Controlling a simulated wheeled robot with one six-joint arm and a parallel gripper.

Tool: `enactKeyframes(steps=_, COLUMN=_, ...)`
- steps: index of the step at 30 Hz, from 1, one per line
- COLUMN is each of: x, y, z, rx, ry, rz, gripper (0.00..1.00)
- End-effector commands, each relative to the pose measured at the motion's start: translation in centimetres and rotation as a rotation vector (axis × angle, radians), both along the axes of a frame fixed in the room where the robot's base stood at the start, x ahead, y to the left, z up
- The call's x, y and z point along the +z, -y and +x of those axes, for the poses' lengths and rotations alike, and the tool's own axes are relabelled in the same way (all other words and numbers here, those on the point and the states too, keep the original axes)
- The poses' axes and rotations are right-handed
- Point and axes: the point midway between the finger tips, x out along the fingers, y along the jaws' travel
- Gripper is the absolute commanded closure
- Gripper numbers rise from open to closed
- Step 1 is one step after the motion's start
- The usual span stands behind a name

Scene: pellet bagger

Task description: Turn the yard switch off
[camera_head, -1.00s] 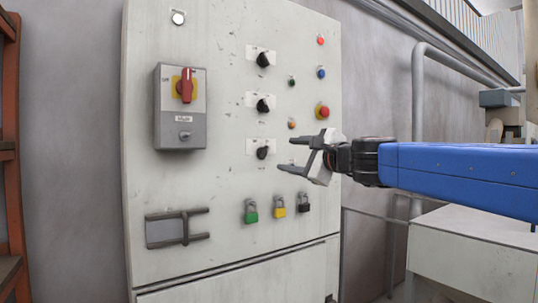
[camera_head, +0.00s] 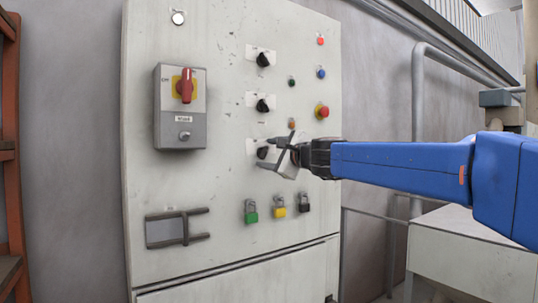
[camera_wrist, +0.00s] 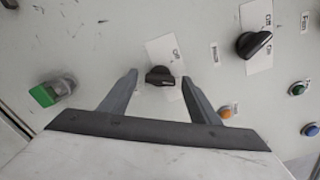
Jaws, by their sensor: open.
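The grey control panel (camera_head: 220,60) has three black rotary switches in a column: top (camera_head: 263,59), middle (camera_head: 263,105) and lowest (camera_head: 262,153). I cannot read which label says yard. My gripper (camera_head: 268,154) is open at the lowest switch. In the wrist view, the lowest switch (camera_wrist: 160,76) sits between the tips of my open gripper (camera_wrist: 158,80), with a small gap on each side. Its handle lies roughly along the line between the fingers. Its white label plate is partly covered. The middle switch (camera_wrist: 254,43) stands to the right with a plate reading Off and On.
A red rotary handle (camera_head: 185,86) on a grey box is at the left. A red mushroom button (camera_head: 322,112) and an orange button (camera_wrist: 225,112) are near my gripper.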

Motion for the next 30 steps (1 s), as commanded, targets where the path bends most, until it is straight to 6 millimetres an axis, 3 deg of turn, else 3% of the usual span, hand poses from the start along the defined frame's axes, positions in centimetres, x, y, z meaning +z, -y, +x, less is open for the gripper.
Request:
enactKeyframes(steps=5, x=-0.01, y=0.00, z=0.00, rx=0.000, ry=0.000, rz=0.000, gripper=0.44)
enactKeyframes(steps=10, x=-0.01, y=0.00, z=-0.01, rx=0.000, ry=0.000, rz=0.000, gripper=0.84)
enactKeyframes(steps=20, x=-0.04, y=0.00, z=-0.01, rx=0.001, ry=0.016, rz=-0.024, gripper=0.85)
enactKeyframes(steps=30, x=-0.06, y=0.00, z=-0.02, rx=0.001, ry=0.138, rz=-0.189, gripper=0.85)
